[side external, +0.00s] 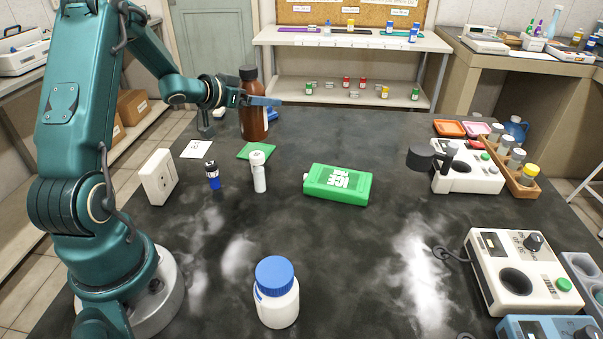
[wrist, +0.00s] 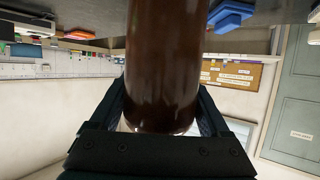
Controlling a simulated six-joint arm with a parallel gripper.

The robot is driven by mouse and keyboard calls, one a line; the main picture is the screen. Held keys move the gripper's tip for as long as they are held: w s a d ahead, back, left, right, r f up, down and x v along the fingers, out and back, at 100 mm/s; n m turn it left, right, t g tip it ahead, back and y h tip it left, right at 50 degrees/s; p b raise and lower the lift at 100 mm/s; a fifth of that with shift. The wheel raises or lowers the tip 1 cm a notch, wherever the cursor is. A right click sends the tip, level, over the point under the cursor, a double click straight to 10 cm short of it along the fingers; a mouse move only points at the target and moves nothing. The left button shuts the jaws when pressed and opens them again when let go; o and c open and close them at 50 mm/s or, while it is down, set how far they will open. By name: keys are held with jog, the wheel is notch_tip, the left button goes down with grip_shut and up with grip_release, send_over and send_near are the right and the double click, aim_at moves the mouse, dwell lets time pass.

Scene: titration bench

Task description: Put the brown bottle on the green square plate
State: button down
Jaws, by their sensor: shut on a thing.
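The brown bottle (side external: 254,121) with a dark cap is upright at the far left of the bench. My gripper (side external: 250,99) is shut around its upper body. In the wrist view the bottle (wrist: 163,70) fills the middle, between the two fingers (wrist: 163,115). The green square plate (side external: 257,151) lies flat on the dark bench, just below the bottle in the side view. Its visible part is bare. The bottle's base appears behind or above the plate's back edge; I cannot tell whether it is raised off the bench.
A white bottle (side external: 259,172) and a small blue bottle (side external: 212,175) stand in front of the plate. A blue object (side external: 272,115) is partly hidden behind the brown bottle. A white card (side external: 196,149) lies left of the plate.

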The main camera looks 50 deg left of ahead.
aim_at(241, 111)
jog(key=shift+f, duration=1.95)
jog(key=shift+f, duration=0.1)
grip_release()
jog(key=shift+f, duration=0.1)
jog(key=shift+s+r, duration=0.3)
jog(key=v, duration=0.7)
jog(key=shift+f, duration=0.1)
jog(key=shift+w, duration=0.1)
